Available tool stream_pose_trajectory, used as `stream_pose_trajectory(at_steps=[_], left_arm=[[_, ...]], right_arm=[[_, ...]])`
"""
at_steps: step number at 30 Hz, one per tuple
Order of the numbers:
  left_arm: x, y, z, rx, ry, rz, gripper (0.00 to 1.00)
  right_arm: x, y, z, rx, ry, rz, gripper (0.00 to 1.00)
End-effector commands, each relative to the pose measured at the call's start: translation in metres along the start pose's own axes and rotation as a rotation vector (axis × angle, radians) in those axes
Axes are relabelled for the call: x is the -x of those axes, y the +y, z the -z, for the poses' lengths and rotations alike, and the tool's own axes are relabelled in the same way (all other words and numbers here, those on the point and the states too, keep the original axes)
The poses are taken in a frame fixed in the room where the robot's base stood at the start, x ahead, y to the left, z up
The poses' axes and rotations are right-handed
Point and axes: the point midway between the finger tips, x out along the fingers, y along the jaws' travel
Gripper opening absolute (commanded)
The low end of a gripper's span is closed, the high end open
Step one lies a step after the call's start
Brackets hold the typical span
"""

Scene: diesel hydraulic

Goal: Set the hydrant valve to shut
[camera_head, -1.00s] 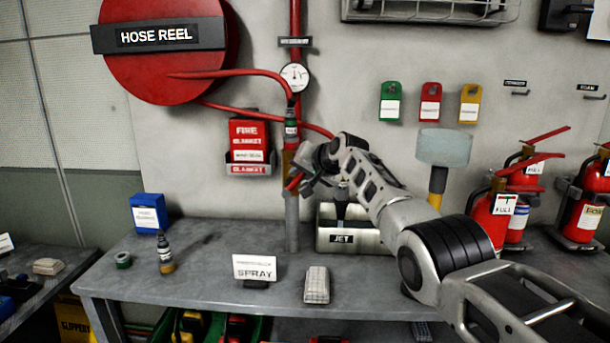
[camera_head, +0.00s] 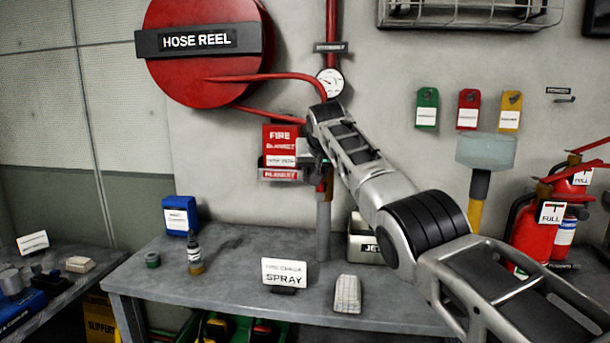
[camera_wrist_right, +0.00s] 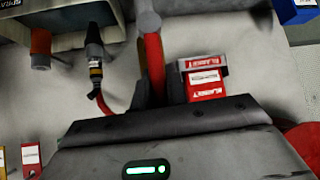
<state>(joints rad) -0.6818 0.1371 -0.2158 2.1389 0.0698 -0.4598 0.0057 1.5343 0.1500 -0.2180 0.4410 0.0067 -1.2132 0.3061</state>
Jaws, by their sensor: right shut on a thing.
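The hydrant standpipe (camera_head: 323,228) rises from the bench as a grey pipe with a brass-coloured section near its top. The valve there is mostly hidden behind my right arm and gripper; a little red shows beside the brass. My right gripper (camera_head: 312,152) is at the valve, in front of the pipe. In the right wrist view, a red lever (camera_wrist_right: 153,62) runs down from the grey pipe end between the fingers of my right gripper (camera_wrist_right: 158,93), which is shut on it. The exact lever angle is hard to tell. My left gripper is out of view.
A red fire blanket box (camera_head: 281,145) hangs just left of the gripper. A pressure gauge (camera_head: 330,82) and hose reel (camera_head: 205,50) are above. A SPRAY card (camera_head: 284,272), small bottle (camera_head: 194,255) and grey block (camera_head: 347,294) stand on the bench (camera_head: 230,295).

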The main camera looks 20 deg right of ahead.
Motion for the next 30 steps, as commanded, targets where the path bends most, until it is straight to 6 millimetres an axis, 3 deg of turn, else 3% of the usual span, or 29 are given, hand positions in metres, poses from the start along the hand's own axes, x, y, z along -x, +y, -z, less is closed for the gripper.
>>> stream_pose_trajectory(at_steps=[14,15,16,17,30], left_arm=[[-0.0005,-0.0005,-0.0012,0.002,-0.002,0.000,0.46],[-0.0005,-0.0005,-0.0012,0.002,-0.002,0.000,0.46],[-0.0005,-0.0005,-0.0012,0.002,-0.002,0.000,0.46],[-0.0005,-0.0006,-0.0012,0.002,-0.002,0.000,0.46],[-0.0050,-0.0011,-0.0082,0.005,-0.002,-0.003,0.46]], right_arm=[[-0.0004,0.0033,-0.0005,0.010,-0.003,-0.014,0.00],[-0.0004,0.0033,-0.0005,0.009,-0.003,-0.014,0.25],[-0.0004,0.0032,-0.0006,0.009,-0.003,-0.014,0.34],[-0.0004,0.0032,-0.0006,0.009,-0.003,-0.013,0.36],[0.0065,0.0029,-0.0014,0.006,-0.001,-0.012,0.36]])
